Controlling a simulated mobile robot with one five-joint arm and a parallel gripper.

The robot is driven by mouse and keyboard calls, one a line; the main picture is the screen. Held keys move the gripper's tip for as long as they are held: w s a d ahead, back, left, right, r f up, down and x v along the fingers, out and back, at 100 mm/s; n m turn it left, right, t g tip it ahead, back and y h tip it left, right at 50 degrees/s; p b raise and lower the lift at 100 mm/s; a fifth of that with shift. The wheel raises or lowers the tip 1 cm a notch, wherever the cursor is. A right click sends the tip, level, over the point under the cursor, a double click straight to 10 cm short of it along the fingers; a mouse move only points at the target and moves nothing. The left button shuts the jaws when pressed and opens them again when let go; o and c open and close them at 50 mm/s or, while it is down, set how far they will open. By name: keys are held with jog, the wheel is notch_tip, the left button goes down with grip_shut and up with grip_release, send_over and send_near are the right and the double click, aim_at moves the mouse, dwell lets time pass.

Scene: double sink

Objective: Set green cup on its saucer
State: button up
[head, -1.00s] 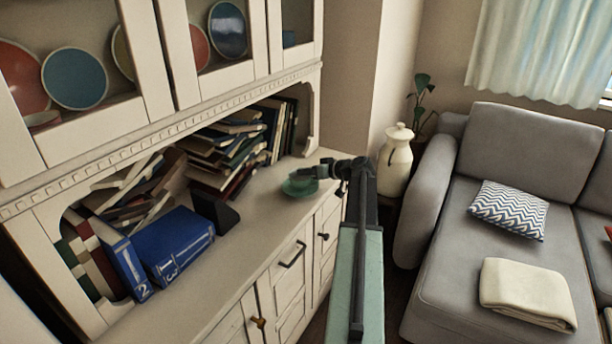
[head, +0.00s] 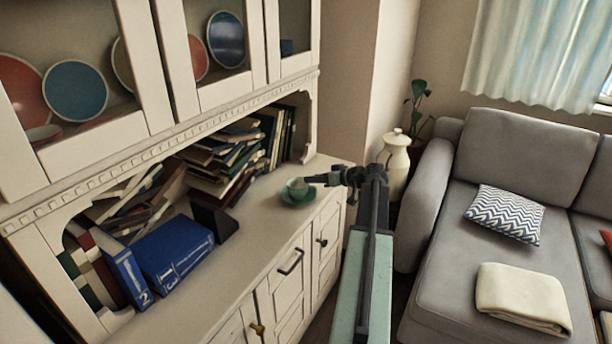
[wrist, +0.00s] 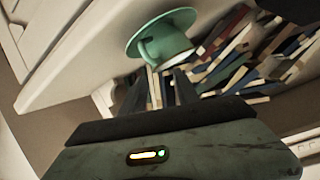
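The green cup (head: 297,184) sits on its green saucer (head: 298,197) on the cabinet counter in the head view. In the wrist view the cup (wrist: 164,44) also rests inside the rim of the saucer (wrist: 182,17). The camera is rolled there, so the cup looks tilted. My gripper (head: 312,179) is just right of the cup in the head view. In the wrist view its two dark fingers (wrist: 160,88) stand apart, with their tips close to the cup and nothing visible between them. I cannot tell whether a fingertip touches the cup.
Piled books (head: 222,160) and blue binders (head: 172,246) fill the back and left of the counter (head: 222,262). A cream vase (head: 393,158) stands beyond my arm, beside the grey sofa (head: 505,205). The counter front near the saucer is clear.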

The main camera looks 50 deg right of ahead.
jog(key=p+v, duration=0.1)
jog(key=v, duration=0.5)
jog(key=shift+p, duration=0.35)
jog(key=shift+s, duration=0.15)
